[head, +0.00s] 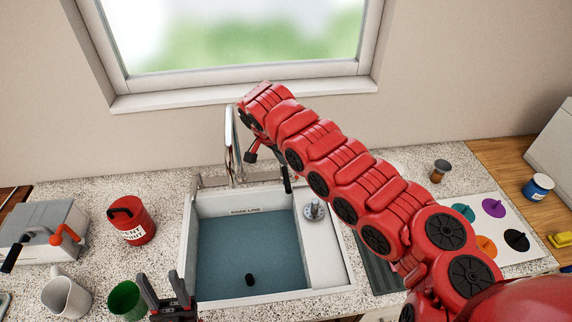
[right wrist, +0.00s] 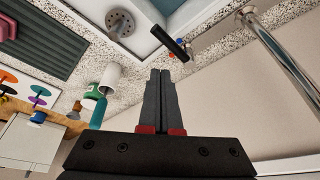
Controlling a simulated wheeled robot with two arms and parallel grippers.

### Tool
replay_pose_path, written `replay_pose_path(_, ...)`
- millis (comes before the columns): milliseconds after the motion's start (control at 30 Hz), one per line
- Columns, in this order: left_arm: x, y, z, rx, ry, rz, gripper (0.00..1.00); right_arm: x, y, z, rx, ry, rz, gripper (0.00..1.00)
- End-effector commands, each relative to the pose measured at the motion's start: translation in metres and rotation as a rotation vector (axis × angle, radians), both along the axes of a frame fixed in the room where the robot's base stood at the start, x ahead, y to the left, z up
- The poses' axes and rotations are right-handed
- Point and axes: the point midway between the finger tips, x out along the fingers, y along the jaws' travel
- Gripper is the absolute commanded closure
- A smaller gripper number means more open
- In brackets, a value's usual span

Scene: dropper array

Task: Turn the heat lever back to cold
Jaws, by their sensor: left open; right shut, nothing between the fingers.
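A black lever (head: 286,179), which looks like the heat lever, stands behind the sink at its back edge, right of the tall chrome tap (head: 229,150). In the right wrist view the black lever (right wrist: 170,43) is tilted, with small red and blue marks near its base. My right gripper (right wrist: 160,75) is shut and empty, its tips a little apart from the lever in that picture. In the head view my right arm hides most of that gripper. My left gripper (head: 163,284) is open and empty at the sink's front left corner.
The sink (head: 187,240) holds water and a small black piece. A red canister (head: 132,222), green cup (head: 126,298), white mug (head: 66,297) and grey box (head: 45,222) with levers stand left. A white board (head: 520,249) with coloured discs lies right.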

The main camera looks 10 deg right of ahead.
Motion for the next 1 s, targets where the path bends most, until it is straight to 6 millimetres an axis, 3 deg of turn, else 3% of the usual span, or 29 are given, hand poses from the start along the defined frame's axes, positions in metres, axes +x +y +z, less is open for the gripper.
replay_pose_path(300, 0.0, 0.0, -0.008, 0.0, 0.0, 0.0, 0.5, -0.008, 0.009, 0.033, -0.002, 0.001, -0.002, 1.0)
replay_pose_path(1000, 0.0, 0.0, -0.008, 0.0, 0.0, 0.0, 0.5, -0.009, 0.009, 0.035, -0.002, 0.002, -0.002, 1.0)
